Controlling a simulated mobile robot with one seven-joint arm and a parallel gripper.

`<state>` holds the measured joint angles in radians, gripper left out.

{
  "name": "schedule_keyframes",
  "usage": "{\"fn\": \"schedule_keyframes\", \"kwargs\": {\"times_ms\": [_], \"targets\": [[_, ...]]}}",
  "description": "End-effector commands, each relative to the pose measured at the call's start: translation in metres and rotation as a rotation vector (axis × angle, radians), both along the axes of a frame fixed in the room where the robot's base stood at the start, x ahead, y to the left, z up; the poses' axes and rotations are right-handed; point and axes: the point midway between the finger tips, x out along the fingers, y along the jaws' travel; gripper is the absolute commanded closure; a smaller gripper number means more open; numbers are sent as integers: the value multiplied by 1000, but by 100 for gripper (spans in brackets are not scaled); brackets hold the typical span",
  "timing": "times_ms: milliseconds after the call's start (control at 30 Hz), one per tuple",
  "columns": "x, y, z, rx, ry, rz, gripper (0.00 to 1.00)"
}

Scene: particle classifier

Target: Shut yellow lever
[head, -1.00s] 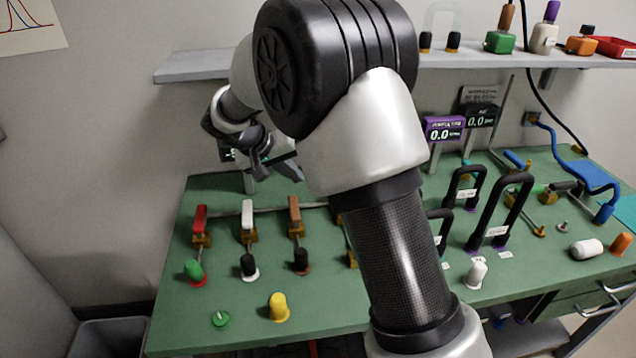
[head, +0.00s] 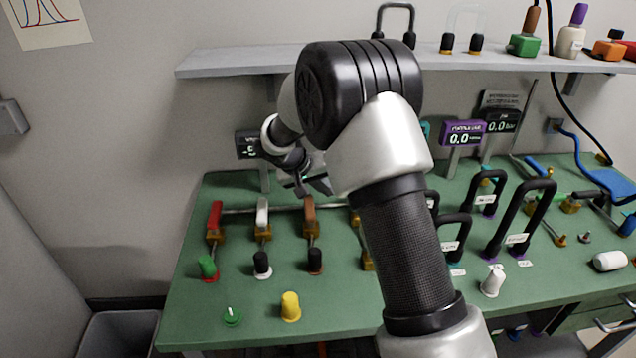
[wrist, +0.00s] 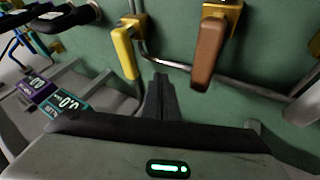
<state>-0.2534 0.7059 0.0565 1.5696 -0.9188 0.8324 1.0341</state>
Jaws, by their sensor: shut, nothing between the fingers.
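The yellow lever (wrist: 124,52) shows in the wrist view, left of my gripper, with its handle pointing away from its brass mount (wrist: 131,20). In the head view my arm hides the yellow handle. My gripper (wrist: 160,82) is shut and empty, its fingertips between the yellow lever and the brown lever (wrist: 207,52), apart from both. In the head view my gripper (head: 318,186) is above and behind the brown lever (head: 309,215).
A red lever (head: 214,218) and white lever (head: 262,215) stand upright to the left. A metal pipe (wrist: 175,65) runs beside the levers. Black handles (head: 525,215) rise at the right. A shelf (head: 250,65) hangs above the bench.

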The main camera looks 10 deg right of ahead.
Motion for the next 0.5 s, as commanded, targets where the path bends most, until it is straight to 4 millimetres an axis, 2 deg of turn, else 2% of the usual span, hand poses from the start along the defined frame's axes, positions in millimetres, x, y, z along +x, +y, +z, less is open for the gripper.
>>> {"fn": "schedule_keyframes", "kwargs": {"times_ms": [100, 200, 500], "targets": [[1, -20, -2, 1, -1, -4, 100], [1, -32, -2, 0, 0, -2, 100], [1, -41, -2, 1, 0, 0, 100]]}}
